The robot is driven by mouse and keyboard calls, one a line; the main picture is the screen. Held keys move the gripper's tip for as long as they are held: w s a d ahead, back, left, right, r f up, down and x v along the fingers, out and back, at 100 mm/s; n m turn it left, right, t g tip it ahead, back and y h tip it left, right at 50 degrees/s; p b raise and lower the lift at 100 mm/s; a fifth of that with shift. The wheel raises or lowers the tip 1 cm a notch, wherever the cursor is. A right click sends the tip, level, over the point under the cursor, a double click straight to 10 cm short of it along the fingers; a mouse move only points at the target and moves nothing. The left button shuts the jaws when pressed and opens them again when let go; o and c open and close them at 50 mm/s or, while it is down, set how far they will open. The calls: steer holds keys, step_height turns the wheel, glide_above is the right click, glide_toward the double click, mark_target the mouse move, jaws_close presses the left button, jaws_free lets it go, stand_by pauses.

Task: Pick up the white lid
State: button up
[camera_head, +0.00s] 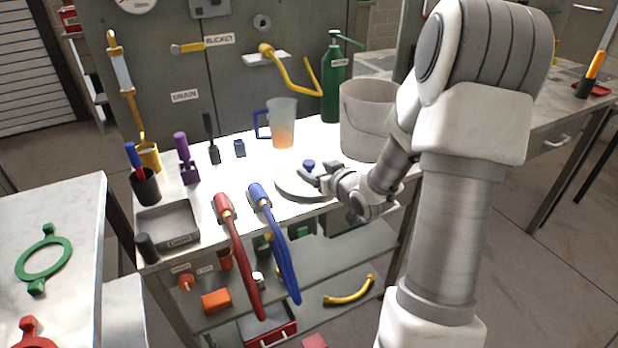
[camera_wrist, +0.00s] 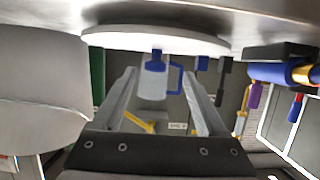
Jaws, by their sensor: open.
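The white lid (camera_head: 291,186) is a round flat disc with a blue knob (camera_head: 308,164) on top. It lies on the white worktop near its front edge. My gripper (camera_head: 316,176) is open, reaching in from the right just above the lid, with its fingers close to the knob. In the wrist view, which looks upside down, the lid (camera_wrist: 155,39) spans the top. The knob (camera_wrist: 157,55) shows between and beyond the open fingertips (camera_wrist: 159,73). Nothing is held. The fingers and wrist hide part of the lid's right side in the head view.
A pale grey bucket (camera_head: 368,118) stands right of the lid, close to my arm. A blue-handled pitcher (camera_head: 283,128) stands behind. Red (camera_head: 239,255) and blue (camera_head: 275,240) hoses hang over the front edge at left. A grey tray (camera_head: 167,226) sits farther left.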

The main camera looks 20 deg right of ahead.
mark_target(312, 165)
steer(key=x, duration=0.2)
steer(key=b+x, duration=0.2)
steer(key=x, duration=0.1)
steer(key=shift+w+d, duration=0.25)
steer(key=shift+w, duration=0.1)
jaws_close()
